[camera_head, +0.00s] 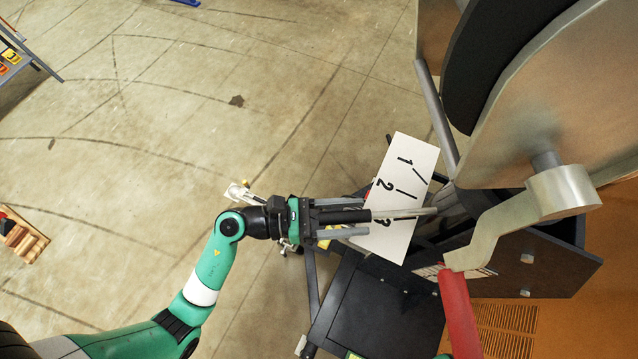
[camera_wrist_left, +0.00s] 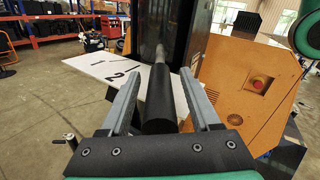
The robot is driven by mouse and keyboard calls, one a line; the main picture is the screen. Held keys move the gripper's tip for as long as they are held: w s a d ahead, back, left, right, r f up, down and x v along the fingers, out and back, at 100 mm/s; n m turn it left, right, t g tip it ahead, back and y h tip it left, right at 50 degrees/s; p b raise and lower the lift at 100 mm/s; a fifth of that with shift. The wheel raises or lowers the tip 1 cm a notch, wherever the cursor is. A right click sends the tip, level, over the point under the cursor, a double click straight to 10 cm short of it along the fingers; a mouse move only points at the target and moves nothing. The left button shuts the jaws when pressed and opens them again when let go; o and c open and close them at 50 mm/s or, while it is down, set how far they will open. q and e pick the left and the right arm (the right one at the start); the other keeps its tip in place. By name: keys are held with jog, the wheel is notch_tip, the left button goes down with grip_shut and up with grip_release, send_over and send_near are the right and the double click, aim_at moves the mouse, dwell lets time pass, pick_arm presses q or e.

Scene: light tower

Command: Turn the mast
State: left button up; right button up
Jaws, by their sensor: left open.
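The mast of the light tower shows in part as a dark upright shape (camera_wrist_left: 183,38) in the left wrist view. A bar with a black grip (camera_wrist_left: 160,105) and a bare metal rod (camera_head: 398,213) runs out from the tower. My left gripper (camera_head: 366,216) is open, with its two grey fingers on either side of the black grip. In the left wrist view the grip lies between the fingers, with gaps visible on both sides. My right gripper is in neither view.
A white board numbered 1, 2, 3 (camera_head: 402,185) lies beyond the fingers. A silver crank (camera_head: 522,213) with a red handle (camera_head: 457,312) and large lamp-like discs (camera_head: 560,80) stand at the right. An orange cabinet (camera_wrist_left: 240,85) has a red button. The concrete floor at left is mostly clear.

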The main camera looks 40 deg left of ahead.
pick_arm(q)
jog(key=shift+a, duration=0.1)
jog(key=b+v, duration=0.1)
jog(key=v, duration=1)
jog(key=shift+s+a+b, duration=0.2)
jog(key=shift+b, duration=0.2)
